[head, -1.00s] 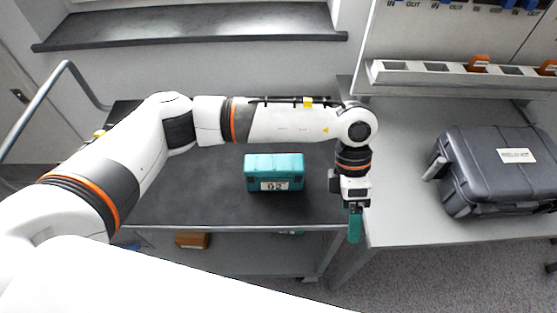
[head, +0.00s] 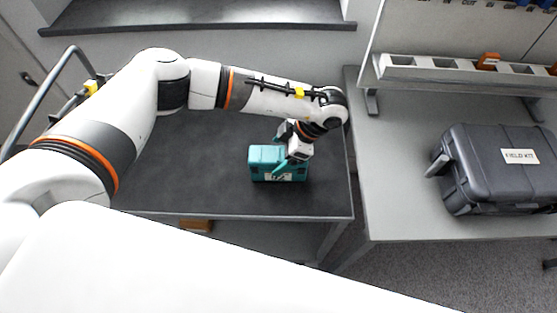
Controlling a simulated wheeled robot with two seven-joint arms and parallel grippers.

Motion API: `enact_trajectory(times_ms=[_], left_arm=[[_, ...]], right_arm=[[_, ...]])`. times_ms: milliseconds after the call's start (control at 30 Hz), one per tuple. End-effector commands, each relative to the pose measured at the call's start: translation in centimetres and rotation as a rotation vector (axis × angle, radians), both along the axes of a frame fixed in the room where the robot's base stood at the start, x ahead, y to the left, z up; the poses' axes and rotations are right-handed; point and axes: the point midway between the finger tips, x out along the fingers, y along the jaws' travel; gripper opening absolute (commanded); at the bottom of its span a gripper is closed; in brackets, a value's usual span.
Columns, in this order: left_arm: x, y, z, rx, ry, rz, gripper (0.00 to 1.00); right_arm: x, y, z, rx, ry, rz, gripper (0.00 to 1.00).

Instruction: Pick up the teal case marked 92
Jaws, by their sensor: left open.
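The teal case (head: 262,157) sits on the dark top of a cart, near its front right part. Its white front label is partly covered by my gripper, so its number is hard to read now. My left gripper (head: 282,166) is open at the right part of the case, with a teal finger in front of it. I cannot tell whether the fingers touch the case. My right gripper is not in view.
The dark cart top (head: 200,180) is otherwise clear around the case. A grey bench (head: 390,200) stands to the right with a dark grey case labelled FIELD KIT (head: 500,165). An orange-brown item (head: 196,226) lies on the cart's lower shelf.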

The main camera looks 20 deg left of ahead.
Motion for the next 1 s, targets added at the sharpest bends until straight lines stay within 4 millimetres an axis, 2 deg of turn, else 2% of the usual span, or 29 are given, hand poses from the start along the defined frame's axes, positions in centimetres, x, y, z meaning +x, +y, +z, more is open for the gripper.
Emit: enact_trajectory(times_ms=[100, 300, 1000], left_arm=[[-0.4, 0.6, -1.6, 0.003, 0.004, 0.002, 0.83], [-0.6, 1.4, -3.2, -0.001, 0.001, 0.0, 0.83], [-0.6, 1.4, -3.7, -0.001, 0.001, 0.0, 0.83]], right_arm=[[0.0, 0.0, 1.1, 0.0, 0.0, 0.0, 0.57], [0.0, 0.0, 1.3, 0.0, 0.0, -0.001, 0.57], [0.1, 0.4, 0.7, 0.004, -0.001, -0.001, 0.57]])
